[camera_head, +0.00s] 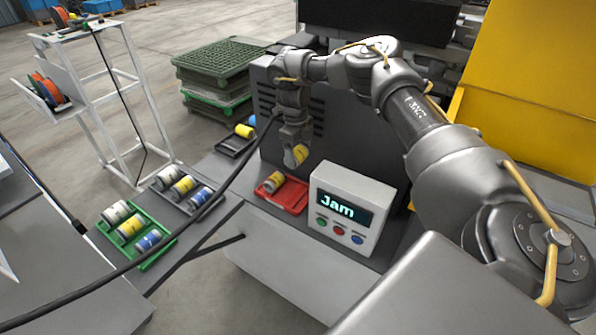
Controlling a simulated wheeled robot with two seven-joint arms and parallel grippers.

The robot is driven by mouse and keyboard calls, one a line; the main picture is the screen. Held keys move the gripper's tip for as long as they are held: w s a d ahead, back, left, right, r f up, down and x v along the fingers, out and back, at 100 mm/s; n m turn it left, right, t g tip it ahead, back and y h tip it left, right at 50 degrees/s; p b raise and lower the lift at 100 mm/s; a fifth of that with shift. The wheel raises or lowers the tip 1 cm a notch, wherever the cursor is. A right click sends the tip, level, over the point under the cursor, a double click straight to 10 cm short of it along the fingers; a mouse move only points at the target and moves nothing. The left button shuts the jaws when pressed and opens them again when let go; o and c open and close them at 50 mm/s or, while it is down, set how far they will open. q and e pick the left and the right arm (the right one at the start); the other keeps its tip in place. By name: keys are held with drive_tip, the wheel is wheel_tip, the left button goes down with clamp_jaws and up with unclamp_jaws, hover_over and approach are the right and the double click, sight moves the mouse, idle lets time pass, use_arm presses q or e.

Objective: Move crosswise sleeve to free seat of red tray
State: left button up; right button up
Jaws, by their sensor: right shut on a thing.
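My right gripper (295,147) is shut on a yellow-banded sleeve (299,155) and holds it above the back right part of the red tray (292,199). The held sleeve looks tilted and clear of the tray. Another sleeve with a yellow band (274,181) lies in the left part of the red tray. The tray's right part shows bare red. My left gripper is not in view.
A control box (350,208) reading "Jam" stands right beside the red tray. A grey tray (182,207) and a green tray (152,262) hold several sleeves at left. A dark tray (232,148) lies behind. A black cable crosses the view.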

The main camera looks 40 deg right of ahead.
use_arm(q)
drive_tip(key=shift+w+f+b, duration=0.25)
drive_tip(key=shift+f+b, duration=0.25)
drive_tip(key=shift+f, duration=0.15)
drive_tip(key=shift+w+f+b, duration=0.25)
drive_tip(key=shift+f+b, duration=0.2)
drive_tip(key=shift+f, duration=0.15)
use_arm(e)
drive_tip(key=f, duration=0.6)
drive_tip(key=shift+w, duration=0.25)
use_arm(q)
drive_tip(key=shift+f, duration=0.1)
use_arm(e)
wheel_tip(320, 180, down, 7)
drive_tip(key=b, duration=0.6)
drive_tip(key=shift+b, duration=0.4)
drive_tip(key=shift+f, duration=0.4)
drive_tip(key=shift+f+b, duration=0.45)
drive_tip(key=shift+f, duration=0.35)
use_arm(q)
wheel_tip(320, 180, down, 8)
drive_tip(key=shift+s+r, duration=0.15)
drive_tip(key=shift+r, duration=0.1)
